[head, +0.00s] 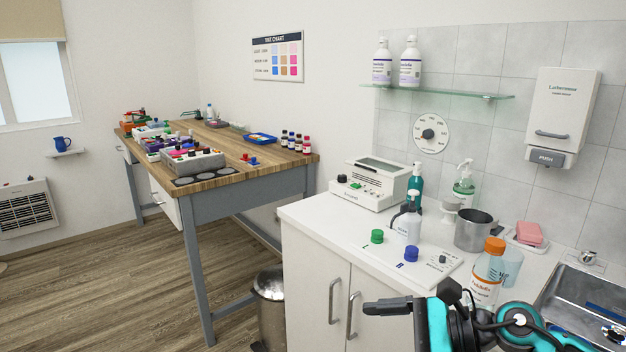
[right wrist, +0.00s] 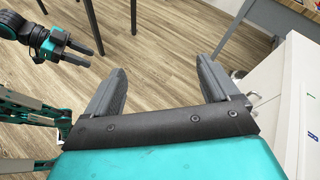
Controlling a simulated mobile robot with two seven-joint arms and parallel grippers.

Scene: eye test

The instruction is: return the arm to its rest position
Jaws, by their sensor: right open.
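My right gripper (head: 386,306) comes in at the bottom right of the head view, its dark jaws pointing left in front of the white cabinet. In the right wrist view my right gripper (right wrist: 162,65) is open, with two grey fingers wide apart and only wood floor between them. My left gripper (right wrist: 84,53) shows at the upper left of the right wrist view, above the floor. Its two dark fingers stand apart with nothing visible between them. The left arm is not in the head view.
A white counter (head: 330,226) carries an orange-capped bottle (head: 488,272) near my right arm, a metal cup (head: 473,232) and a sink (head: 580,305). A steel bin (head: 270,310) stands by the cabinet. A wooden workbench (head: 232,160) is farther left.

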